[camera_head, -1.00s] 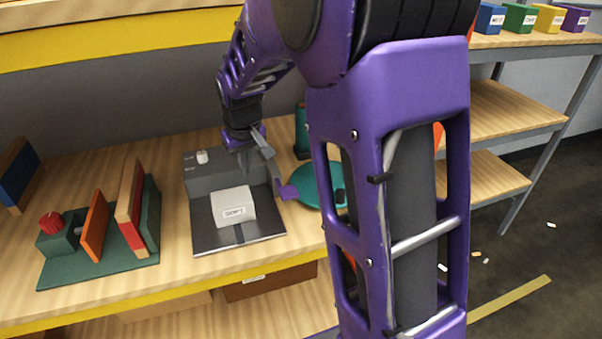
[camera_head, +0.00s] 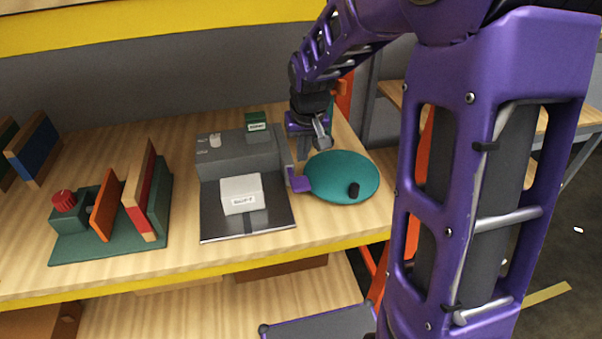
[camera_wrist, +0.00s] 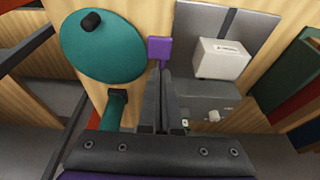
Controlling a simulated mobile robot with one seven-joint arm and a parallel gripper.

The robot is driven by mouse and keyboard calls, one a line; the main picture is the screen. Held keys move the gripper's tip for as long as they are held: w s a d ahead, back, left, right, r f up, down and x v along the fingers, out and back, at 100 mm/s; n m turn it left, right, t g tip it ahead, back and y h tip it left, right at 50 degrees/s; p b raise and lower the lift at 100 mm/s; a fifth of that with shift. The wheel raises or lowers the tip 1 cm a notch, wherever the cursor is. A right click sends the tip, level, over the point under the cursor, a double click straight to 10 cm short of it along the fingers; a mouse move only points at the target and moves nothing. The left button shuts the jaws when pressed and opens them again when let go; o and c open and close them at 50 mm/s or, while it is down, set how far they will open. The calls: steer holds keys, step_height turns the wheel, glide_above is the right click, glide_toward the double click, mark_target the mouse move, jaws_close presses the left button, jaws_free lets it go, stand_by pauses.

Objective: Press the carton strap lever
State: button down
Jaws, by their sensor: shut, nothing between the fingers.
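The carton strapping machine (camera_head: 240,155) is grey with a dark base plate, and a white labelled carton (camera_head: 241,194) sits on it. The purple lever (camera_head: 299,182) sticks out from the machine's right side, beside the teal disc. It also shows in the wrist view (camera_wrist: 160,48), just beyond the fingertips. My gripper (camera_head: 304,155) is shut and empty, behind and above the lever near the back of the disc. In the wrist view my gripper's fingers (camera_wrist: 164,78) point toward the lever; I cannot tell whether they touch it.
A teal disc (camera_head: 340,172) with a black knob (camera_head: 354,190) lies right of the lever. A green stand with a red knob (camera_head: 64,200) and upright boards is to the left. The table's yellow front edge (camera_head: 180,277) is near.

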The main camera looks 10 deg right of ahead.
mark_target(299, 182)
steer(key=b+x, duration=0.1)
steer(key=x, duration=0.9)
